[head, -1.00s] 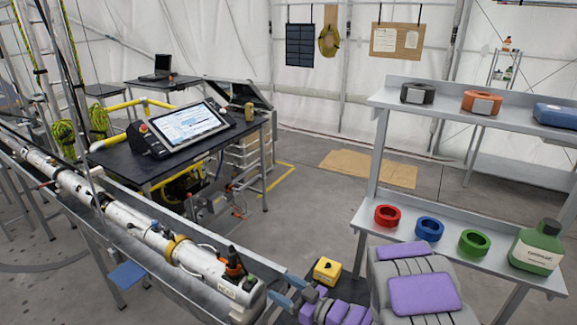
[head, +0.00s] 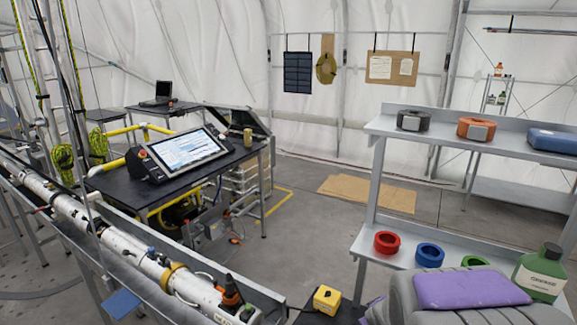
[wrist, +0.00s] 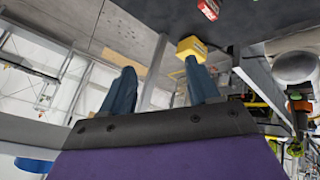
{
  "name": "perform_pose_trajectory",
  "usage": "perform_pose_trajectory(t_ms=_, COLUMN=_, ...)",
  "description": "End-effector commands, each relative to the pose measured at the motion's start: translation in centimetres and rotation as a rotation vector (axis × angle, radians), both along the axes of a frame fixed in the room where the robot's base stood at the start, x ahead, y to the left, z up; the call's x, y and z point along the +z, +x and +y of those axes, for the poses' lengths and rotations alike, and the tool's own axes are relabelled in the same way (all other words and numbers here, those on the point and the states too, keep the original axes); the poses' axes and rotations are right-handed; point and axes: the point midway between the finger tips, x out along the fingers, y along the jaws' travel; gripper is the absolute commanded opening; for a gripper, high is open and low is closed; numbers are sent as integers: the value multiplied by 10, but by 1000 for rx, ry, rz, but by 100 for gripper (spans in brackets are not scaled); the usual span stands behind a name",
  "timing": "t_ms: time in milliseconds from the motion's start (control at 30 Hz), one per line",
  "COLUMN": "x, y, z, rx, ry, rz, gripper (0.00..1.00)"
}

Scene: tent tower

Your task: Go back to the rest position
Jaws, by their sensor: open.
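My gripper (wrist: 160,68) shows in the wrist view with its two dark blue fingers spread apart and nothing held between them. In the head view my grey and purple arm fills the lower right corner, and the gripper itself is out of that picture. A yellow box (head: 327,299) sits on a dark surface just left of my arm. It also shows in the wrist view (wrist: 192,46), behind the right finger and apart from it as far as I can tell.
A grey shelf (head: 400,128) stands at right with red (head: 387,242), blue (head: 429,254) and green (head: 476,262) rings and a green jug (head: 541,272). My arm partly hides its lower board. A long white tube (head: 150,262) lies in a rail at left. Open floor (head: 300,225) lies between.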

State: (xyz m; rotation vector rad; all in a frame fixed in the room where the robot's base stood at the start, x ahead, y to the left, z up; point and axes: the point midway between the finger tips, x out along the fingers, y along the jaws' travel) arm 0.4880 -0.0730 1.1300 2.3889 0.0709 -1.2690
Motion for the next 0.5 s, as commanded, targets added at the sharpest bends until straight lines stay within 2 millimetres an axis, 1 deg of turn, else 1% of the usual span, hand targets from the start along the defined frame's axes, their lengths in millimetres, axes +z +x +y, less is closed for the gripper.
perform_pose_trajectory(t_ms=33, x=8, y=-16, z=-3, rx=-44, ry=0, rz=29, gripper=60)
perform_pose_trajectory(t_ms=133, x=16, y=-55, z=-7, rx=-135, ry=13, rz=118, gripper=60)
perform_pose_trajectory(t_ms=267, x=25, y=-110, z=-2, rx=-234, ry=48, rz=241, gripper=60)
perform_pose_trajectory(t_ms=300, x=27, y=-128, z=2, rx=-260, ry=63, rz=282, gripper=60)
perform_pose_trajectory(t_ms=367, x=31, y=-155, z=9, rx=-294, ry=87, rz=344, gripper=60)
perform_pose_trajectory(t_ms=400, x=33, y=-173, z=15, rx=-315, ry=104, rz=387, gripper=60)
perform_pose_trajectory(t_ms=467, x=36, y=-201, z=24, rx=-339, ry=132, rz=453, gripper=60)
perform_pose_trajectory(t_ms=500, x=39, y=-219, z=31, rx=-351, ry=151, rz=496, gripper=60)
